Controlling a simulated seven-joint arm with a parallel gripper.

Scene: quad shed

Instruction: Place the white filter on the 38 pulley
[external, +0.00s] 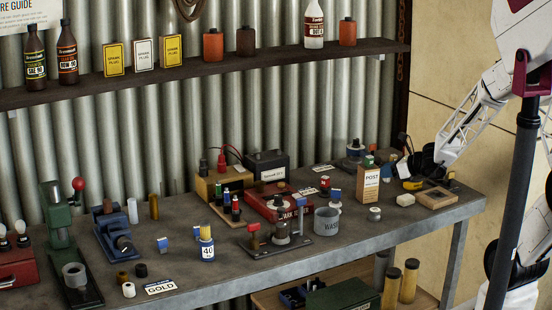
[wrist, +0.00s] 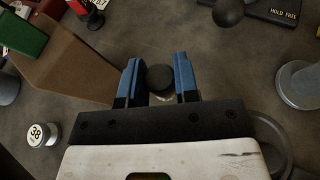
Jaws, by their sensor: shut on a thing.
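My gripper (wrist: 160,82) has blue fingers closed on a small round piece (wrist: 160,76), seen from above with a dark top and a paler side below; I take it to be the white filter. In the external view my gripper (external: 396,162) is low over the back right of the bench, behind the POST box, and the held piece cannot be made out. The 38 pulley (wrist: 38,134) is a small round part with a white face marked 38, lower left in the wrist view. In the external view it stands in front of the box (external: 374,214), apart from my gripper.
The brown POST box (external: 368,186) stands close between my gripper and the 38 pulley. A HOLD FREE plate (wrist: 272,9) with a black knob is at the wrist view's top right. A metal cup (wrist: 300,86) is at right. A wooden tray (external: 437,197) lies near the bench's right end.

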